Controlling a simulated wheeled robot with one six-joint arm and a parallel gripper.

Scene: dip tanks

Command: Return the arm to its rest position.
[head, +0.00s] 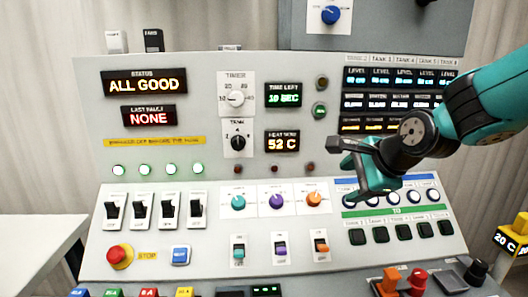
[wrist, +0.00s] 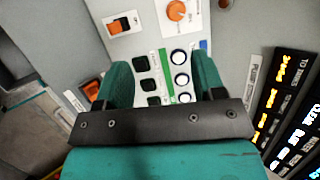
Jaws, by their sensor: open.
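My gripper (head: 354,168) is in front of the right part of a grey control panel (head: 215,165) in the head view. My teal and black arm reaches in from the right edge. The gripper's jaws are apart, with nothing seen between them. In the wrist view, the two teal fingers of my gripper (wrist: 162,82) stand on either side of the white-and-black button rows. I cannot tell how far the fingertips are from the panel face.
The panel carries a status display (head: 145,83) reading ALL GOOD, a red emergency button (head: 119,256), several black switches and coloured knobs. An orange lever (head: 389,281) and a red knob (head: 417,280) stand at the front right. A white table (head: 35,250) is at left.

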